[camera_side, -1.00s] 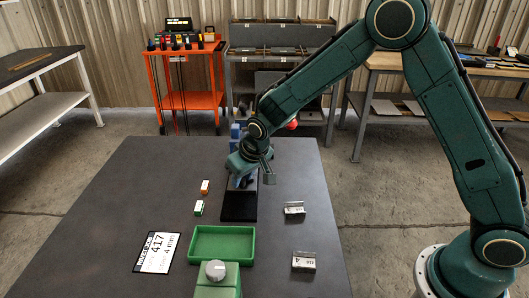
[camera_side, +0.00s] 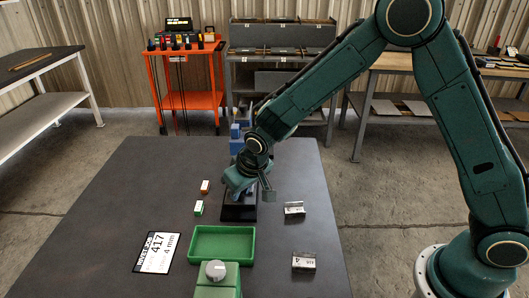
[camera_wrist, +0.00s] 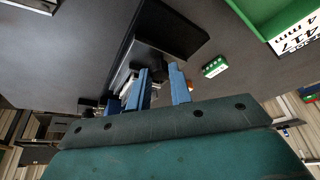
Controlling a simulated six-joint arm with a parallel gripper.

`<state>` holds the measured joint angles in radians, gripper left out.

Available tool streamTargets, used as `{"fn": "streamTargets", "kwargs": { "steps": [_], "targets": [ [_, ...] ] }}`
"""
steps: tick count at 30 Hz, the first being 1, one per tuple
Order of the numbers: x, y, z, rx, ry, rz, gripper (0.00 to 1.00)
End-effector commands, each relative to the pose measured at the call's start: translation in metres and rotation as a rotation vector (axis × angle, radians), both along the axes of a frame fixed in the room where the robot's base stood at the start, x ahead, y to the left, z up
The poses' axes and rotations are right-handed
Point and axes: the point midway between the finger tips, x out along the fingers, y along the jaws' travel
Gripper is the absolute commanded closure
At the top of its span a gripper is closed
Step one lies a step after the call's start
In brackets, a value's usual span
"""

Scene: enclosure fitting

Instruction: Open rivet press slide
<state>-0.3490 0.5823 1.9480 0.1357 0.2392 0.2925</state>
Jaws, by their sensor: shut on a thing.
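The rivet press (camera_side: 237,142) is blue and stands at the back middle of the dark table in the side view, partly hidden by my arm. Its black base (camera_side: 238,213) reaches toward the camera. My gripper (camera_side: 243,192) is low over this base. In the wrist view the black base and a grey metal part (camera_wrist: 152,62) lie just beyond my blue fingers (camera_wrist: 163,88). My gripper is shut on the press slide, though the gripped part is mostly hidden between and below the fingers.
Left of the press lie an orange-white block (camera_side: 205,187) and a green-white block (camera_side: 198,208). A green tray (camera_side: 252,247), a green box with a grey knob (camera_side: 216,271) and a printed card (camera_side: 157,253) are nearer. Two clear-and-metal pieces (camera_side: 294,209) (camera_side: 304,262) lie right.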

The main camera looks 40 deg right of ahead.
Motion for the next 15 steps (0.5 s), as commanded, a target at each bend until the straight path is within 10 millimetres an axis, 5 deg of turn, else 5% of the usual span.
{"fn": "streamTargets", "kwargs": {
  "steps": [6,15],
  "targets": [
    [-0.024,0.026,0.0,0.002,0.0,0.005,1.0],
    [-0.029,0.029,0.0,0.002,-0.003,0.001,1.0]
  ]
}}
